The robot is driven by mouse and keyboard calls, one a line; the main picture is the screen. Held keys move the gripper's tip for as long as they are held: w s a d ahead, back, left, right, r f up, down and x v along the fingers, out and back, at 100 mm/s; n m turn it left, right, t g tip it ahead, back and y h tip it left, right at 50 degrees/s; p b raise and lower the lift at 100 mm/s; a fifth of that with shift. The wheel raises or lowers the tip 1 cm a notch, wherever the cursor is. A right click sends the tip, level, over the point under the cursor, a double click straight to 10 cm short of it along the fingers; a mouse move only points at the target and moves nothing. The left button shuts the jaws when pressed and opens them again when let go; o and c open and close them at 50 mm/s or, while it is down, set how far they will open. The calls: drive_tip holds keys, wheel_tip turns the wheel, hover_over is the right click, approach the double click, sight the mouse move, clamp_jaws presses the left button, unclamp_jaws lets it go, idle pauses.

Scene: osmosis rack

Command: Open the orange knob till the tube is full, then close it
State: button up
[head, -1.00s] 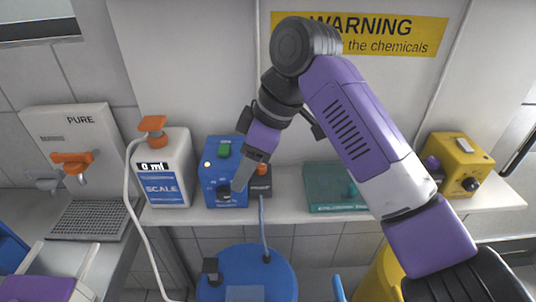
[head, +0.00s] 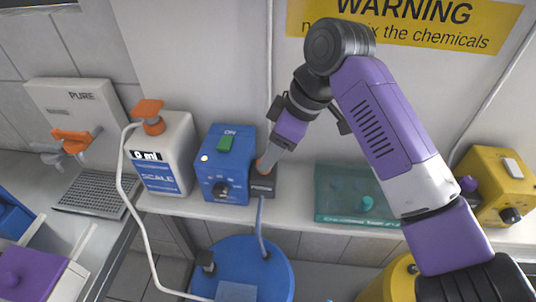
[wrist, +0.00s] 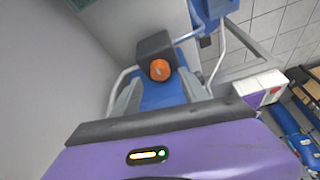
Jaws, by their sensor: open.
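An orange knob (wrist: 160,70) sits on a small dark box (wrist: 155,45) in the wrist view. In the head view the dark box (head: 262,190) stands just right of a blue box, with its knob (head: 262,166) mostly hidden by my gripper. My gripper (wrist: 159,92) is open and empty, its two grey fingers on either side of the line to the knob; I cannot tell if they touch it. The white scale container (head: 163,165) has an orange cap and a display reading 0 ml. A white tube (head: 122,170) runs from its top down toward the floor.
The blue box (head: 224,165) has a green ON switch and a black dial. A blue tank (head: 270,262) stands below the shelf. A teal box (head: 340,190) and a yellow box (head: 500,175) are to the right. The PURE dispenser (head: 78,108) with an orange handle is at left.

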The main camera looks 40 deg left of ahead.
drive_tip(key=shift+x, duration=1.6)
clamp_jaws()
drive_tip(key=n+g, duration=0.1)
drive_tip(key=n, duration=0.3)
drive_tip(key=shift+a+h, duration=0.15)
drive_tip(key=shift+h, duration=0.25)
drive_tip(key=shift+w+n+g+h+b, duration=0.1)
drive_tip(key=shift+n+g+h+b, duration=0.3)
drive_tip(key=shift+n, duration=0.8)
drive_tip(key=shift+n+g+h+b, duration=0.3)
drive_tip(key=shift+n+g, duration=0.1)
drive_tip(key=shift+n, duration=0.8)
